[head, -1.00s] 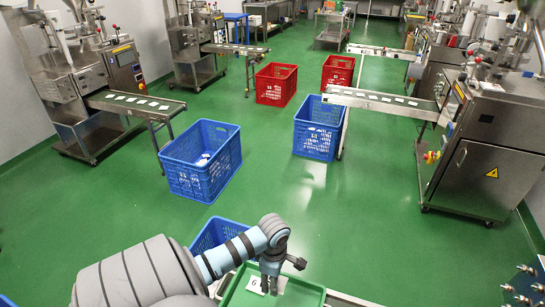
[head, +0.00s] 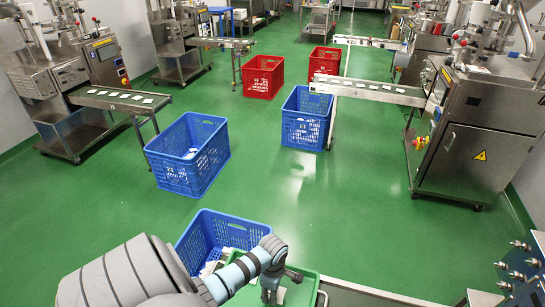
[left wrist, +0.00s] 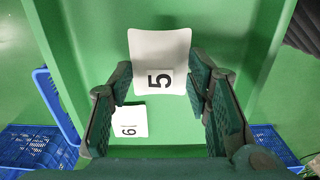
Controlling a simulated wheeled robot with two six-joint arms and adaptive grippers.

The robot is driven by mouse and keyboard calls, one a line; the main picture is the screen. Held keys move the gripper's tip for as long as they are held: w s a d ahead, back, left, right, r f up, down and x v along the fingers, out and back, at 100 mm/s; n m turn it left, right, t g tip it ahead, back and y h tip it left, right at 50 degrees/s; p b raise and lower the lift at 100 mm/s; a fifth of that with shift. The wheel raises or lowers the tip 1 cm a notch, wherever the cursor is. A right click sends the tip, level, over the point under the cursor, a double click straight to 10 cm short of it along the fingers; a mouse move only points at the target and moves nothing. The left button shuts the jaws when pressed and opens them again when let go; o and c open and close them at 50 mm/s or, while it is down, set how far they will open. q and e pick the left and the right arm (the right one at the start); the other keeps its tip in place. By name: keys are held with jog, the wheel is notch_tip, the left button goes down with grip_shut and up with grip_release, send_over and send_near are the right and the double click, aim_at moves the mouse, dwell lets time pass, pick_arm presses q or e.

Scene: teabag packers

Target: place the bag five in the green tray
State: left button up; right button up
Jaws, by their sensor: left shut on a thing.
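My left gripper (head: 269,293) is at the bottom of the head view, over the green tray (head: 309,292). In the left wrist view my left gripper (left wrist: 161,80) is shut on bag five (left wrist: 160,48), a white bag with a black 5, held between its two fingers. The green tray (left wrist: 75,50) lies beneath the bag. The gap between bag and tray floor is hard to judge. Bag five cannot be made out in the head view. My right gripper is not in view.
Another white bag (left wrist: 128,121), its digit like a 6, lies in the tray beside the left finger. A blue crate (head: 235,220) holding white bags stands just behind my left arm. Farther back are more crates, conveyors and packing machines. Open green floor lies between.

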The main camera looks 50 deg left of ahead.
pick_arm(q)
notch_tip(320, 180, down, 3)
jog(key=shift+r+b, duration=0.1)
jog(key=shift+b, duration=0.35)
jog(key=shift+r, duration=0.15)
jog(key=o, duration=0.6)
jog(key=shift+o, duration=0.2)
notch_tip(320, 180, up, 12)
jog(key=p, duration=0.5)
